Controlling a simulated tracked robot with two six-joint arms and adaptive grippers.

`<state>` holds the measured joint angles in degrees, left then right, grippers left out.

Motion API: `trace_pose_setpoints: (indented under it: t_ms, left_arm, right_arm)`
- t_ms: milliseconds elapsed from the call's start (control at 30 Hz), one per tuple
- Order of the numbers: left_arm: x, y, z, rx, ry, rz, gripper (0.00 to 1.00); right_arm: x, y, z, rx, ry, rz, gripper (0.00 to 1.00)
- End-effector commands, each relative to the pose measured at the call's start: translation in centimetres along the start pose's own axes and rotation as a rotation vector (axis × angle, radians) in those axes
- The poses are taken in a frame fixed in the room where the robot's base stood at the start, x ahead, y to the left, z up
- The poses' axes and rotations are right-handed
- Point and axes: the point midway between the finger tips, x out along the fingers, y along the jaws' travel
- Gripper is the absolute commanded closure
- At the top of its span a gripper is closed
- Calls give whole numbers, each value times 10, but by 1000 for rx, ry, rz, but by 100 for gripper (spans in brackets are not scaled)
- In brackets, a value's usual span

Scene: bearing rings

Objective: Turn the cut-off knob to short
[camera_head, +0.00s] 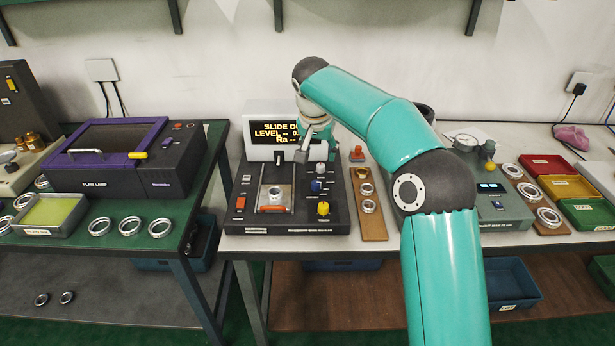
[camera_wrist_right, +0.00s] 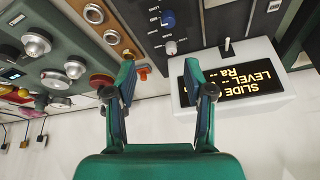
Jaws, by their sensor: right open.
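The dark tester panel (camera_head: 286,224) stands on the light bench, with a display (camera_head: 277,133) behind it whose text is partly hidden by my right arm. On its right side are a yellow knob (camera_head: 322,208), a blue knob (camera_head: 316,186) and a pale grey knob (camera_head: 321,169). Their labels are too small to read, so I cannot tell which is the cut-off knob. In the right wrist view the blue knob (camera_wrist_right: 168,19) and grey knob (camera_wrist_right: 171,47) show beyond the fingers. My right gripper (camera_wrist_right: 160,72) is open and empty, apart from the knobs, near the display. My left gripper is out of view.
A metal ring sits in the panel's holder (camera_head: 275,208). A wooden strip with rings (camera_head: 373,225) and a small red-topped part (camera_head: 357,154) stand close to its right. Further right are a grey gauge unit (camera_head: 497,232) and coloured trays (camera_head: 588,212). A purple-lidded machine (camera_head: 124,168) is left.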

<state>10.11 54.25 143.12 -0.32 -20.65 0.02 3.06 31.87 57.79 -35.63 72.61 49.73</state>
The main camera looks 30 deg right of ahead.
Motion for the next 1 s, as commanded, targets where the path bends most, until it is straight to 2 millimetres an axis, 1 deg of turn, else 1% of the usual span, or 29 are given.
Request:
trace_pose_setpoints:
  t_ms: [100,200,600,700,833,1000]
  left_arm:
    - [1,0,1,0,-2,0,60]
    - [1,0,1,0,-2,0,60]
    - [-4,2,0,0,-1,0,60]
    - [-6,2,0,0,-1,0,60]
    - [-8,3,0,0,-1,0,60]
    - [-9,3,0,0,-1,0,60]
  right_arm:
    - [15,-12,4,-18,-3,-5,47]
    - [32,-18,6,-26,-5,-8,47]
    - [116,-25,7,-34,-6,-11,47]
    - [134,-25,8,-34,-6,-12,47]
    - [150,-26,8,-34,-4,-14,47]
    - [160,-26,7,-34,-3,-15,47]
